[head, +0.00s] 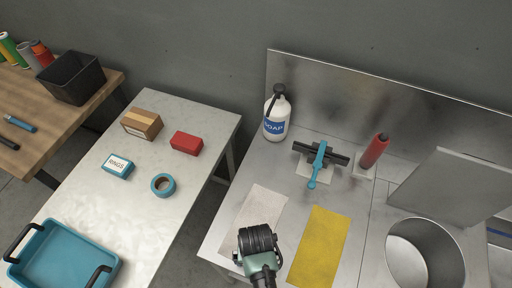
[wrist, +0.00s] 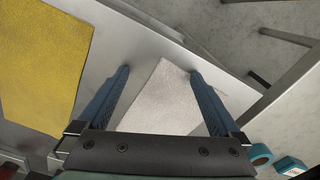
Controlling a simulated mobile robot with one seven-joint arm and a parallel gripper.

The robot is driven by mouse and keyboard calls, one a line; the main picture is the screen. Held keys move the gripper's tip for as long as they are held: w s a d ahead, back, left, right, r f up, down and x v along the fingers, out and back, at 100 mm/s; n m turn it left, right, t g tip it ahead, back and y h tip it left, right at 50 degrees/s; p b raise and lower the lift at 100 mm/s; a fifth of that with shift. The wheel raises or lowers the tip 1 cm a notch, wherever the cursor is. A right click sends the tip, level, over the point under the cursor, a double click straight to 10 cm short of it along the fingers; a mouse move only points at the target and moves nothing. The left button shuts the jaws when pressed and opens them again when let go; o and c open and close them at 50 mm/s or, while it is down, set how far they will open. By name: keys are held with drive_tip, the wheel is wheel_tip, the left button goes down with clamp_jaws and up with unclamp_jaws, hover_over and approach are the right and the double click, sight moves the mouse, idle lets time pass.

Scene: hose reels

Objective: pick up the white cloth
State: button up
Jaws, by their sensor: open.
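The white cloth (head: 262,209) lies flat on the metal counter, to the left of the yellow cloth (head: 319,246). My arm's dark end covers its lower part in the head view. In the wrist view the white cloth (wrist: 163,98) shows between and below the two blue fingers of my gripper (wrist: 158,72). The fingers are apart with nothing held between them. One fingertip overlaps the cloth's edge in that view; whether it touches cannot be told. The yellow cloth also shows at the left of the wrist view (wrist: 40,65).
A round metal bin opening (head: 425,250) is at the right. A gap separates the counter from the pale table (head: 125,205) with small boxes and a blue tray (head: 62,255).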

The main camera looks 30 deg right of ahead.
drive_tip(key=shift+s+f, duration=0.1)
drive_tip(key=shift+s+f, duration=0.1)
drive_tip(key=shift+s, duration=0.05)
clamp_jaws()
idle(0.7)
wheel_tip(320, 180, up, 12)
drive_tip(key=p, duration=1.2)
drive_tip(key=shift+w+p, duration=0.2)
drive_tip(key=shift+p, duration=0.15)
wheel_tip(320, 180, up, 18)
drive_tip(key=p, duration=0.2)
drive_tip(key=shift+p, duration=0.4)
